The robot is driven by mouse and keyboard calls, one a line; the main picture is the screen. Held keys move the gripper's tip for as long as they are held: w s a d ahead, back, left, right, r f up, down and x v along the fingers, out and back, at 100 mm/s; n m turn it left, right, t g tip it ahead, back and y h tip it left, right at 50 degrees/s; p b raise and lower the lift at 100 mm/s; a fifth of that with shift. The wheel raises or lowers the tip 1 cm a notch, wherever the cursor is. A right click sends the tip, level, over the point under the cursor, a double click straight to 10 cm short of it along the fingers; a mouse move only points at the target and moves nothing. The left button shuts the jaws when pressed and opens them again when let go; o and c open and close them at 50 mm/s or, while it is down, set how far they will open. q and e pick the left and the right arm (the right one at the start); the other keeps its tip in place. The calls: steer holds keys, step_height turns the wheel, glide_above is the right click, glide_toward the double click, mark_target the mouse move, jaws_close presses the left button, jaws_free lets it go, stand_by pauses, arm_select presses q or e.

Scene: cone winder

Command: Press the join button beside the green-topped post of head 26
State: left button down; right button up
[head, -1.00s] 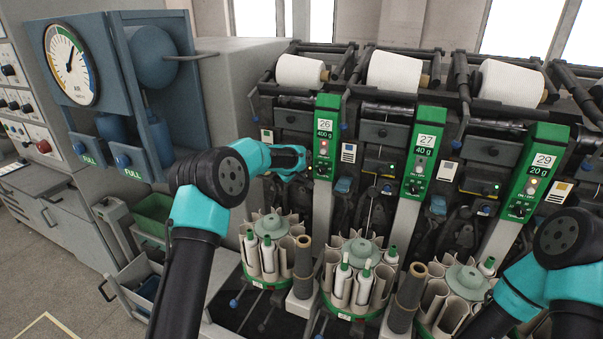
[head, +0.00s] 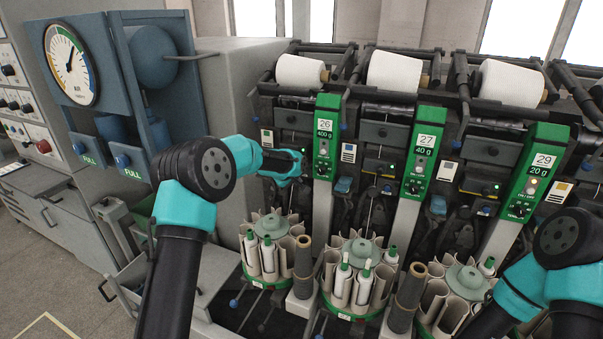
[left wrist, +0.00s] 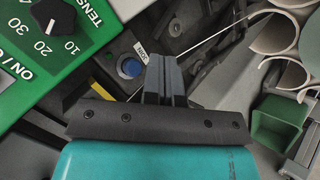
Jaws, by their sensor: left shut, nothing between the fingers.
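The post of head 26 (head: 324,135) is green-topped and reads 26 and 400 g in the head view. My left gripper (head: 298,164) is just left of it, its fingers shut and empty. In the left wrist view, the round blue join button (left wrist: 131,67) sits on a dark box under a small white label, JOIN (left wrist: 141,51). The shut fingertips (left wrist: 163,60) show just right of the button; I cannot tell whether they touch it. A green post face with a black dial (left wrist: 52,20) fills the upper left. My right gripper is out of view.
Posts 27 (head: 424,150) and 29 (head: 536,172) stand to the right. Bobbin carousels (head: 360,250) are below, and white yarn cones (head: 395,72) above. A blue cabinet with an air gauge (head: 72,62) is at left. My right arm enters at lower right.

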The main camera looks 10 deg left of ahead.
arm_select(q)
steer(key=s, duration=0.3)
steer(key=shift+s+a, duration=0.1)
steer(key=shift+a, duration=0.15)
stand_by(0.4)
